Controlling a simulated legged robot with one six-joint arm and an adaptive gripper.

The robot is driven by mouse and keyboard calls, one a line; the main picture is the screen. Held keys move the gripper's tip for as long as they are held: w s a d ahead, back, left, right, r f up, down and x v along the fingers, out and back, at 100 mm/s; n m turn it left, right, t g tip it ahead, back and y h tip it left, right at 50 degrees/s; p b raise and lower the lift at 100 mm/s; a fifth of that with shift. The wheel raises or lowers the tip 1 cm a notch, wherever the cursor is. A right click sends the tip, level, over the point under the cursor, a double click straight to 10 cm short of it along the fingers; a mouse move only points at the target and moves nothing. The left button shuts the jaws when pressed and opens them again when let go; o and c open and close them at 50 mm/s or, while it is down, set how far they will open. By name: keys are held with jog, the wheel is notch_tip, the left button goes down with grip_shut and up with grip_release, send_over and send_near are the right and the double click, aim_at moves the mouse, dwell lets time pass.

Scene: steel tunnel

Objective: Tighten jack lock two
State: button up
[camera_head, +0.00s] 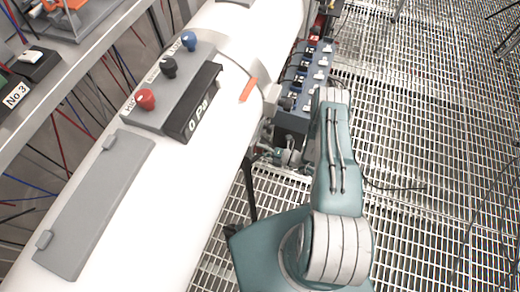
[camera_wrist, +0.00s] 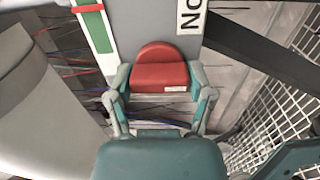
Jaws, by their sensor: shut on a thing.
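In the wrist view my gripper (camera_wrist: 160,78) has one finger on each side of a red block-like part (camera_wrist: 160,68) with a rounded top, and is shut on it. The red part sits against a grey upright panel (camera_wrist: 145,25), and a small pale label shows at its lower right. A white sign (camera_wrist: 190,16) with cut-off black letters "NO" is just above it. I cannot read a number, so I cannot tell whether this is jack lock two. In the head view my arm hides most of the gripper area, and the red part cannot be made out there.
A large white pipe (camera_head: 215,130) runs diagonally at the left, carrying a grey box (camera_head: 178,95) with red, black and blue knobs and a "0 Pa" display. A blue unit with switches (camera_head: 305,75) stands beside it. Grated floor (camera_head: 430,140) lies open at the right.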

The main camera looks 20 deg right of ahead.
jog(key=shift+w+d+f, duration=0.1)
jog(key=shift+d, duration=0.1)
jog(key=o, duration=1.1)
jog(key=v, duration=1.2)
jog(key=shift+f, duration=0.1)
